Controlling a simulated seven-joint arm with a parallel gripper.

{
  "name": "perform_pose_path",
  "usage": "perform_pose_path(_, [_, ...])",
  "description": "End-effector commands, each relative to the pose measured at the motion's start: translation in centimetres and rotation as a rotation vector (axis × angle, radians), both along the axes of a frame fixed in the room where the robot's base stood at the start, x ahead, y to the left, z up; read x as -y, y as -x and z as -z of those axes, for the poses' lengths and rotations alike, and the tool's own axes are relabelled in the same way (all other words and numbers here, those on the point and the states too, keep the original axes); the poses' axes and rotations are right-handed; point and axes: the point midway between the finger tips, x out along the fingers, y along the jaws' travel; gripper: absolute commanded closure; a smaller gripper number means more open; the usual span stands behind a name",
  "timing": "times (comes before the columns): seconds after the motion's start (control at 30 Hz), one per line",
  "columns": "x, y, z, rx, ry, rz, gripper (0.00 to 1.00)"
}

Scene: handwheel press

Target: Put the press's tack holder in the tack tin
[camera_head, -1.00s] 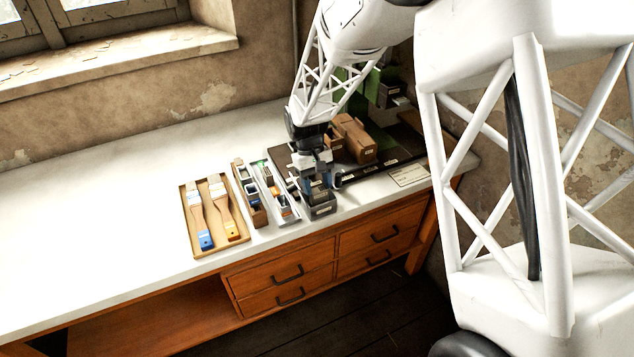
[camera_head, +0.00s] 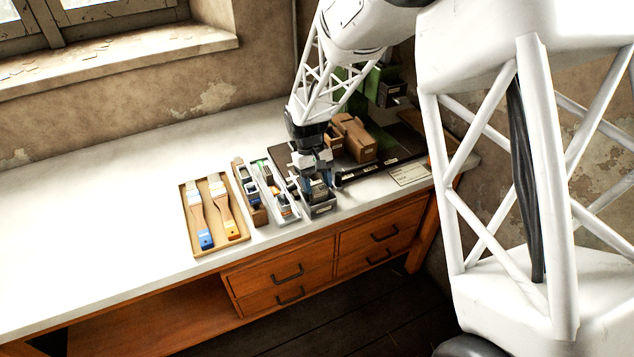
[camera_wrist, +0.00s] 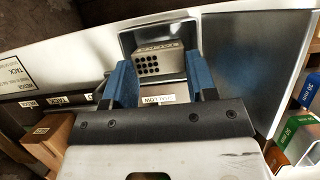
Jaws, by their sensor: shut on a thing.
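The tack holder (camera_wrist: 160,64) is a grey block with rows of dark holes on one face, seen in the wrist view between my blue fingers. My gripper (camera_head: 317,184) is shut on it and points down at the bench's front edge. The tack tin (camera_head: 321,210) is a small grey open box with a pale label on its front. In the wrist view the tin's rim (camera_wrist: 124,42) runs around the holder, which is at least partly inside. Whether the holder touches the tin's floor is hidden.
Left of the tin are a narrow grey tray (camera_head: 291,219), a wooden box with small parts and a brush tray (camera_head: 190,228). Brown blocks (camera_head: 356,139) and a green press (camera_head: 371,92) stand behind. A black bar (camera_head: 380,169) and a card (camera_head: 409,174) lie to the right.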

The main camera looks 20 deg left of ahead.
Motion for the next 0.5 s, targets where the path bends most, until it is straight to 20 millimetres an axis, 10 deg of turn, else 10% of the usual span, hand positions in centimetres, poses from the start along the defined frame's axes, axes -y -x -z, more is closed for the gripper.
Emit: perform_pose_path(0.5, [0.0,0.0,1.2,-0.001,0.001,0.0,0.71])
